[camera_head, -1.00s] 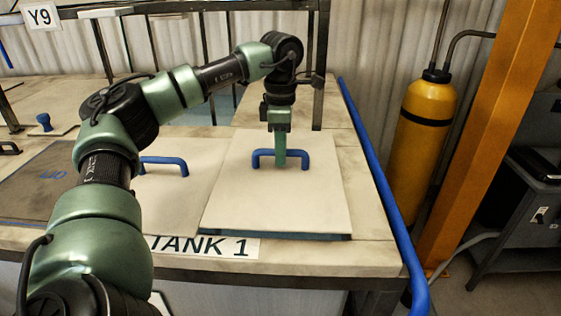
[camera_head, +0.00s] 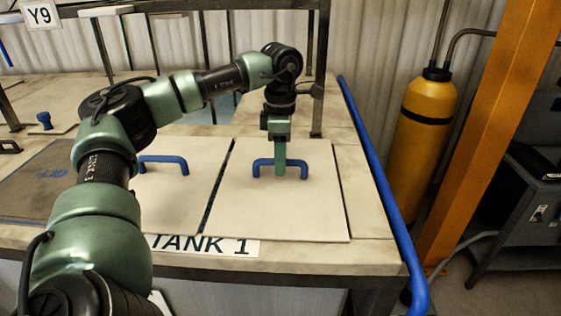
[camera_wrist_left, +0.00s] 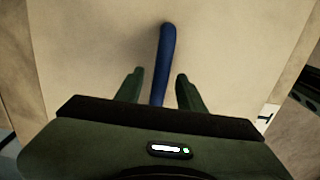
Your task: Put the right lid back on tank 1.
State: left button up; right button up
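The right lid (camera_head: 305,210) is a pale square plate with a blue bar handle (camera_head: 303,170). It lies flat on the right part of tank 1, above and right of the "TANK 1" label (camera_head: 205,245). A narrow dark gap separates it from the left lid (camera_head: 185,205), which also lies flat. My left gripper (camera_head: 280,172) is down at the right lid's handle. In the left wrist view its fingers (camera_wrist_left: 158,78) stand apart on either side of the blue handle, with space visible on both sides. My right gripper is not in view.
A blue rail (camera_head: 375,165) runs along the tank's right edge. A dark metal post (camera_head: 320,75) stands behind the lid. A yellow cylinder (camera_head: 420,145) and an orange column (camera_head: 490,130) stand to the right. A grey lid (camera_head: 38,185) lies at far left.

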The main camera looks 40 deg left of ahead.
pick_arm(q)
notch_tip(320, 180, up, 11)
jog(key=b, duration=0.1)
jog(key=shift+r, duration=0.2)
dwell(0.5)
